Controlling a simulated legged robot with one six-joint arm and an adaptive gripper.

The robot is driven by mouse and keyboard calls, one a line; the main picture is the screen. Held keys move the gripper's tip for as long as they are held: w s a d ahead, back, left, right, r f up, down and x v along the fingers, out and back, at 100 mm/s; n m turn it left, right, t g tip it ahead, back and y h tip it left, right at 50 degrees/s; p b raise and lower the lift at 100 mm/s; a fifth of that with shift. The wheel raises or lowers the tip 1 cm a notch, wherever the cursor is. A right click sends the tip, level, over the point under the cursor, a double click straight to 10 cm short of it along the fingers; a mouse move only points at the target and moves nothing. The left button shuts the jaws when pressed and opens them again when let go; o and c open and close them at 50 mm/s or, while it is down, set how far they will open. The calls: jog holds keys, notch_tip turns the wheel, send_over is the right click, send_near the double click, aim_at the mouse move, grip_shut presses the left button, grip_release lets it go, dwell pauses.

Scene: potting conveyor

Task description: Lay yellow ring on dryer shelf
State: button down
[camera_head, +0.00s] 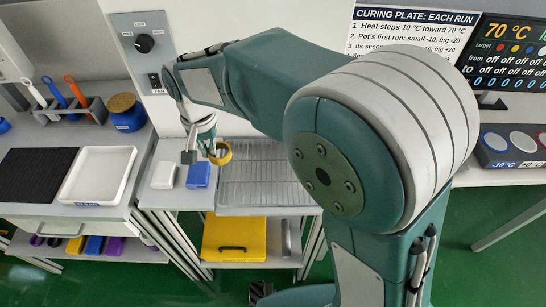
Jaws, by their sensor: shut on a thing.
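A yellow ring (224,156) is held in my gripper (211,150), above the left edge of a metal wire rack. My gripper is shut on the ring, and its fingers are small and partly hidden in this view. The rack (265,188), which looks like the dryer shelf, lies flat on a bench and shows no objects on its visible part. My own arm hides its right side.
A white block (164,175) and a blue block (199,175) sit left of the rack. A yellow case (228,237) lies on the shelf below. A white tray (97,176) and black mat (37,175) are on the left table. A wall panel with a knob (144,43) stands behind.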

jog(key=w+d+f, duration=0.3)
jog(key=d+f, duration=0.1)
jog(key=d, duration=0.5)
send_over(266, 170)
jog(key=f, duration=0.4)
jog(key=shift+s+a+f, duration=0.15)
jog(key=shift+a+f, duration=0.2)
jog(key=shift+a, duration=0.05)
jog(key=shift+w+d+f, duration=0.1)
jog(key=shift+d+f, duration=0.1)
jog(key=shift+f, duration=0.5)
jog(key=shift+w+d+f, duration=0.1)
jog(key=shift+d+f, duration=0.05)
jog(key=shift+f, duration=0.55)
jog(key=shift+d+f, duration=0.2)
jog(key=shift+f, duration=0.5)
jog(key=c, duration=0.8)
grip_release()
jog(key=shift+a, duration=0.15)
notch_tip(266, 170, up, 12)
